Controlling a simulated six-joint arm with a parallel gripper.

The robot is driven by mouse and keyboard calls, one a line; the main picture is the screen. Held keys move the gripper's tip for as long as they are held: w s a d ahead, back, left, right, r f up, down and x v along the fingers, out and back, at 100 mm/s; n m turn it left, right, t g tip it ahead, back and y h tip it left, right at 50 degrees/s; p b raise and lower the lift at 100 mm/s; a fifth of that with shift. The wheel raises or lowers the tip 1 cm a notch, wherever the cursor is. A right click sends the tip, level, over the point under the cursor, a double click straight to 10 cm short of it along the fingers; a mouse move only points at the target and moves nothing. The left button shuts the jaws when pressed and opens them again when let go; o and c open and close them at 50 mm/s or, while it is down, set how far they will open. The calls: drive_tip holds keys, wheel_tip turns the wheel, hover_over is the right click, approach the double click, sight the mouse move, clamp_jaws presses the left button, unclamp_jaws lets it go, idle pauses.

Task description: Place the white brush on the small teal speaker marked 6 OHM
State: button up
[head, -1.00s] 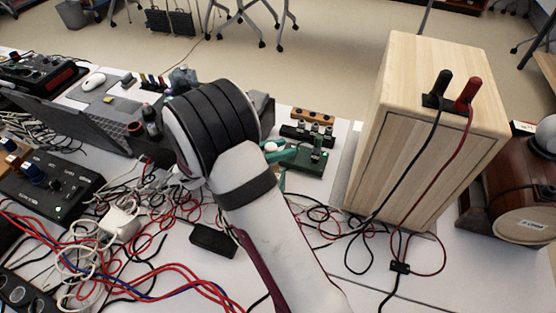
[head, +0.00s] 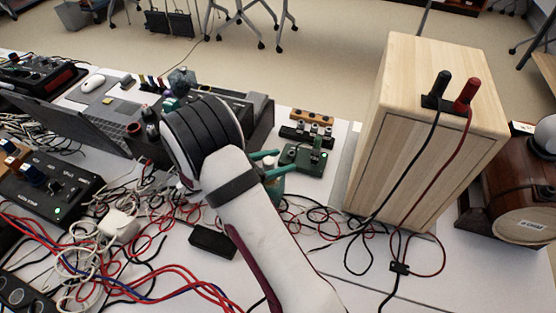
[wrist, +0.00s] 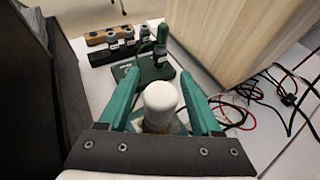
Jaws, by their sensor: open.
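My gripper (head: 268,164) has teal fingers and is open, low over the table left of the large wooden box. In the wrist view my gripper (wrist: 159,77) has its fingers on both sides of a white, round-topped upright thing (wrist: 160,97), which seems to be the white brush. Its lower part is tan and mostly hidden. I cannot tell whether a finger touches it. I cannot make out a small teal speaker. A brown cylindrical speaker (head: 525,200) with a white label, too small to read surely, lies at the far right.
A tall pale wooden speaker box (head: 430,130) with black and red plugs stands right of my gripper. A green circuit board (head: 303,157) lies just beyond the fingers. A dark device (head: 258,120) stands behind my wrist. Tangled cables (head: 120,240) cover the left; the front right table is clearer.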

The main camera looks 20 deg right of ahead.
drive_tip(key=shift+r, duration=0.2)
drive_tip(key=v, duration=1.2)
drive_tip(key=s+d+r+m+g+y, duration=0.2)
drive_tip(key=s+m+g, duration=0.1)
drive_tip(key=s+m, duration=0.35)
drive_tip(key=s+d+r+m+g+y, duration=0.2)
drive_tip(key=s+r+m+y, duration=0.1)
drive_tip(key=s+m, duration=0.3)
drive_tip(key=s+a+m+t+y, duration=0.1)
drive_tip(key=s+a+m+y, duration=0.3)
drive_tip(key=s+m, duration=0.3)
drive_tip(key=s+a+m+y, duration=0.4)
drive_tip(key=s+m+y, duration=0.1)
drive_tip(key=s+m, duration=0.2)
drive_tip(key=shift+a+r+t+y, duration=0.25)
drive_tip(key=shift+r+t+y, duration=0.15)
drive_tip(key=shift+r, duration=0.05)
drive_tip(key=shift+s, duration=0.1)
